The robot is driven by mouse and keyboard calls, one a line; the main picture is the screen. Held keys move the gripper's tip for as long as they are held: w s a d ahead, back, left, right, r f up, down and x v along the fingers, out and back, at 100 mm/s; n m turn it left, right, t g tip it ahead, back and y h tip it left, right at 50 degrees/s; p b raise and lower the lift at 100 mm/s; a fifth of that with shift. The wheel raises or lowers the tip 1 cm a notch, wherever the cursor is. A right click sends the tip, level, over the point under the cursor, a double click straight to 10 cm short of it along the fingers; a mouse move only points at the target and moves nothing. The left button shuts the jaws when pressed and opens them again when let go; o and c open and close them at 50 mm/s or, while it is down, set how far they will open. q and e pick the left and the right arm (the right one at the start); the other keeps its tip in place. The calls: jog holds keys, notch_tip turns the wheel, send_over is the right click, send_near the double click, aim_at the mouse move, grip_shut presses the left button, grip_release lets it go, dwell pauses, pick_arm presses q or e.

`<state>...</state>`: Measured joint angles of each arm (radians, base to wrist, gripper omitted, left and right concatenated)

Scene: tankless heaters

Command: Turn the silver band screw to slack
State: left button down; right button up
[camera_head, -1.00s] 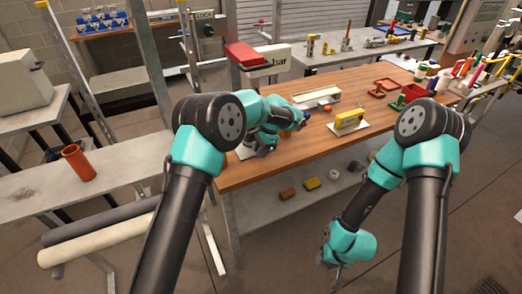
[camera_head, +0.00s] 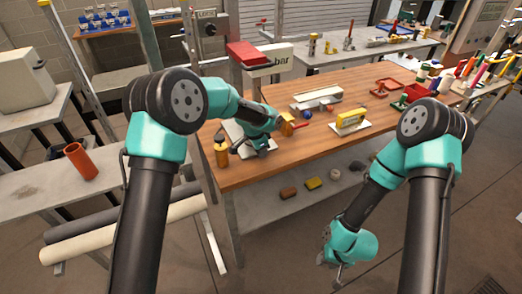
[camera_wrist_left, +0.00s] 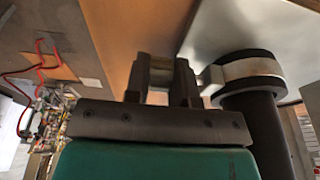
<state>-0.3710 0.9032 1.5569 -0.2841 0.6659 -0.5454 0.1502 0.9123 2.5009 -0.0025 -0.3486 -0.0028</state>
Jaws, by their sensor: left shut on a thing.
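The silver band (camera_wrist_left: 250,70) is wrapped around a black pipe (camera_wrist_left: 252,115) at the right of the left wrist view. Its silver tab points left, toward the fingers of my left gripper (camera_wrist_left: 163,78). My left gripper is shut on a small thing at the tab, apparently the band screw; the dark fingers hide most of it. In the head view my left gripper (camera_head: 257,146) is low over the near left part of the wooden table, and the band cannot be made out there. My right gripper (camera_head: 338,274) hangs low in front of the table, too small to read.
A yellow-labelled block (camera_head: 350,121) and a pale box (camera_head: 316,98) stand on the table. An orange bottle (camera_head: 221,152) stands at its left edge, near my left gripper. A red-topped scale (camera_head: 250,56) stands behind. The table's near middle is clear.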

dwell(0.3)
pick_arm(q)
jog(key=c, duration=1)
grip_release()
jog(key=shift+o, duration=0.2)
jog(key=v, duration=1.2)
jog(key=shift+s, duration=0.1)
